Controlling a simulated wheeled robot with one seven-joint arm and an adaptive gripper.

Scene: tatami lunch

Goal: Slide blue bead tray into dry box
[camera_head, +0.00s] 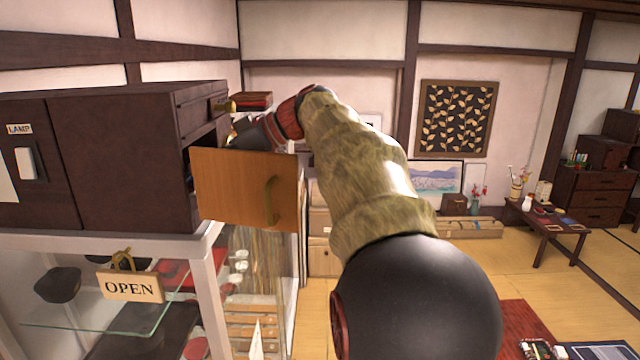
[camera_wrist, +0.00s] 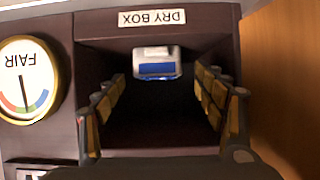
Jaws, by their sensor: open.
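The dry box (camera_wrist: 130,42) is a dark compartment in the wooden cabinet, with a "DRY BOX" label that reads upside down in the wrist view. A small white-and-blue tray (camera_wrist: 157,68), apparently the blue bead tray, is in its opening, near the label side. My gripper (camera_wrist: 160,85) is open. Its two padded fingers reach into the opening, one on each side, with a gap between them and the tray. In the head view, the cabinet (camera_head: 125,150) stands at left and my arm reaches behind its open door. The gripper, tray and opening are hidden there.
The open light-wood door (camera_head: 235,190) with a curved handle stands close to my arm; it also shows at right in the wrist view (camera_wrist: 280,80). A round "FAIR" gauge (camera_wrist: 28,80) is beside the opening. A glass showcase (camera_head: 110,310) is below the cabinet.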

